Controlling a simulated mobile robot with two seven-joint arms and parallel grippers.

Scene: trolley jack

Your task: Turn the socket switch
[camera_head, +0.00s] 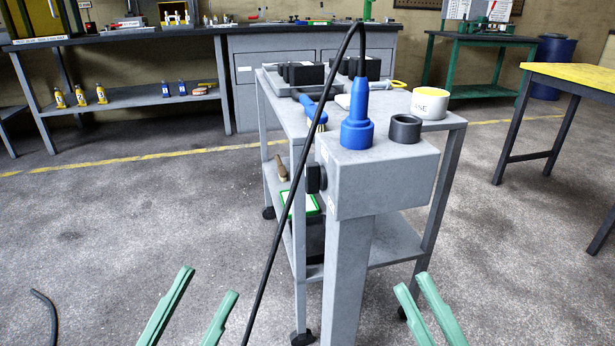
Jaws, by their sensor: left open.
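The socket unit is a grey box (378,182) on a grey post, in front of a grey trolley in the head view. A black switch knob (315,178) sticks out of the box's left side. A blue plug (357,128) with a black cable stands upright on top of the box, beside a black round socket ring (405,128). My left gripper (210,282) is open and empty, low and left of the post. My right gripper (411,281) is low and right of the post, its fingers apart with nothing between them. Neither gripper touches the box.
The black cable (281,200) hangs across the view, left of the box and near the knob. The grey trolley (290,112) carries black blocks and a white-yellow tape roll (430,102). A yellow-topped table (574,75) stands right. Floor on both sides is open.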

